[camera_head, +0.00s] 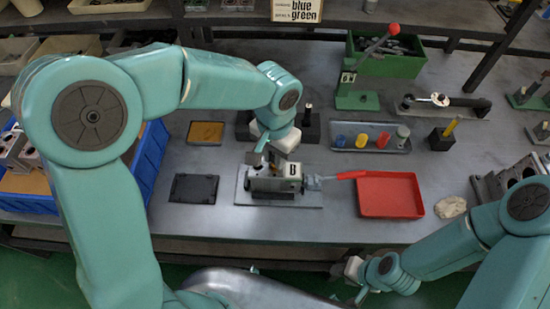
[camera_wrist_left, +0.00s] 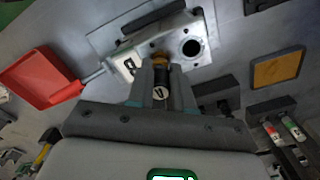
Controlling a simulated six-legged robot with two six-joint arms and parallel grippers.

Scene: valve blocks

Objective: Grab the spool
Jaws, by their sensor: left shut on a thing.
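The spool (camera_wrist_left: 160,91) shows in the left wrist view as a dark cylinder with a brass-coloured part and a light end marked with a letter. My left gripper (camera_wrist_left: 160,82) is shut on it, one finger on each side. The spool is at the near side of the grey valve block (camera_wrist_left: 165,48) marked B; I cannot tell whether part of it is inside. In the head view my left gripper (camera_head: 262,155) is just above the valve block (camera_head: 275,180), and its fingers are mostly hidden. My right gripper (camera_head: 352,272) is low, in front of the bench; its fingers are unclear.
A red-handled lever (camera_head: 350,175) sticks out from the block's right side towards a red tray (camera_head: 390,196). A dark flat plate (camera_head: 194,189) lies to the left, beside a blue crate (camera_head: 150,160). A tray with several coloured cylinders (camera_head: 371,139) stands behind right.

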